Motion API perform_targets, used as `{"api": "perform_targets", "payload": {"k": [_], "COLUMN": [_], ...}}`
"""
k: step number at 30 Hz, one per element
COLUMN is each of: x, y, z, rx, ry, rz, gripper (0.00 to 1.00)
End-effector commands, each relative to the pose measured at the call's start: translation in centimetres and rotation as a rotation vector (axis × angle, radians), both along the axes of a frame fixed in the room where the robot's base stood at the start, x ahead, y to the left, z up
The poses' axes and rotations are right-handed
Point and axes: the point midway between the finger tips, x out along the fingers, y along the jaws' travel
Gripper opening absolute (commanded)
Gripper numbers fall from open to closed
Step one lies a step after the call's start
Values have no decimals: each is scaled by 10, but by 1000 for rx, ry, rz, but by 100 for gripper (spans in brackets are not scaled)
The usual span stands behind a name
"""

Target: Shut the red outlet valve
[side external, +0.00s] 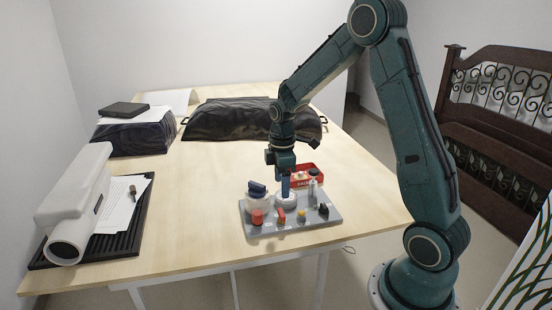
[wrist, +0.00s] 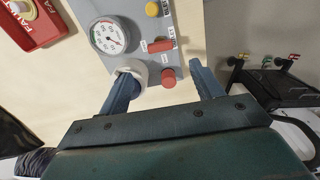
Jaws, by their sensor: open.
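A grey valve panel (side external: 248,234) lies on the table. It has a red bar-shaped handle (side external: 281,215) with small labels at its ends, and a red round knob (side external: 257,217) left of it. In the wrist view the red handle (wrist: 160,45) lies crosswise, and the red knob (wrist: 168,77) shows between my fingers. I cannot read which is the outlet valve. My gripper (side external: 285,190) points down over the back of the panel, open and empty. In the wrist view its left finger overlaps a white round part (wrist: 134,68); contact cannot be told.
The panel also carries a white-rimmed gauge (wrist: 108,35), a yellow knob (side external: 302,214) and a black part (side external: 323,210). A white device (side external: 75,205) and black bags (side external: 235,120) are farther off. The table's middle left is clear.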

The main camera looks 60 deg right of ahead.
Motion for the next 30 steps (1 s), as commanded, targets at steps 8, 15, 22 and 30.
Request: {"api": "perform_targets", "payload": {"k": [8,15,22,30], "x": [-1,-1,-1,0], "y": [0,0,0,0], "z": [-44,-76,-94,-98], "rx": [2,2,1,0], "ry": [4,3,2,0], "rz": [0,0,0,0], "gripper": [65,65,65,65]}}
